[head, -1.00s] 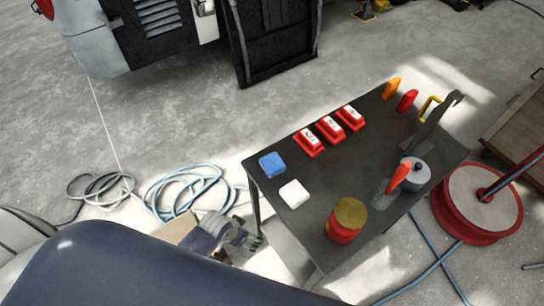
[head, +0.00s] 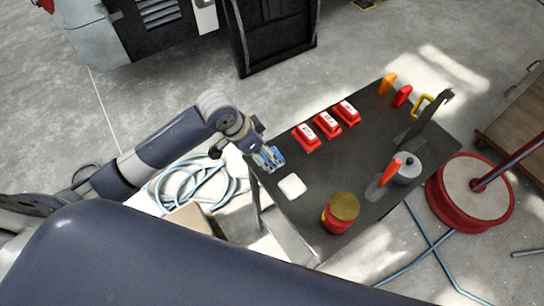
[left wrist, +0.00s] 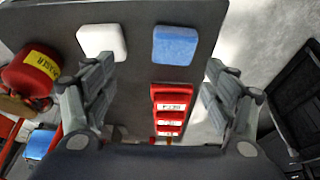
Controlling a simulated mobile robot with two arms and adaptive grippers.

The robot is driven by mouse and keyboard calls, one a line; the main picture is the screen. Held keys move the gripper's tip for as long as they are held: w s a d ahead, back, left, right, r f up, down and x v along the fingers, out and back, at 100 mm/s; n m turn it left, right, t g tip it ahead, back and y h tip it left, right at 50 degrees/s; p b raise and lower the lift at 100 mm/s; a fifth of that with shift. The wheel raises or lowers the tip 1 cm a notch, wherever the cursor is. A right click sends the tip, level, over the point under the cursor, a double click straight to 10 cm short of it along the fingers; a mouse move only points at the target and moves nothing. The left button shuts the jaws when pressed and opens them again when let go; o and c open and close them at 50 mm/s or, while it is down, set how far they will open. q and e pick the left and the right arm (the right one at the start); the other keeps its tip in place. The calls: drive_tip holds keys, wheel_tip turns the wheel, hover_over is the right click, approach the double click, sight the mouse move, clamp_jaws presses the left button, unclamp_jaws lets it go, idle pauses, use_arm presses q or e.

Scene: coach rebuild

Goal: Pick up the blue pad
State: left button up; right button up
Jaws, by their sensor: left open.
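The blue pad (left wrist: 175,45) lies flat near the edge of the dark table (head: 330,180). In the left wrist view it is ahead of my left gripper (left wrist: 160,82), a little right of the middle between the fingers. The fingers are apart with nothing held between them. In the head view my left gripper (head: 268,157) is over the pad's corner of the table and mostly hides the pad. A white pad (head: 292,186) lies beside it and also shows in the left wrist view (left wrist: 102,42). My right gripper is not in view.
A row of red boxes (head: 327,124) with white labels lies behind the pads. A red jar with a brown lid (head: 342,212), a grey pot (head: 407,170) and a tool stand (head: 428,118) share the table. A red hose reel (head: 470,195) stands on the floor at right.

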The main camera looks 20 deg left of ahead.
use_arm(q)
drive_tip(key=w+f, duration=0.3)
drive_tip(key=shift+f+p, duration=0.15)
drive_tip(key=shift+p, duration=0.25)
drive_tip(key=f, duration=0.2)
drive_tip(key=f+p, duration=0.1)
drive_tip(key=shift+w+d+f, duration=0.2)
drive_tip(key=shift+f, duration=0.2)
drive_tip(key=shift+x, duration=0.8)
drive_tip(key=shift+a, duration=0.1)
drive_tip(key=c, duration=1)
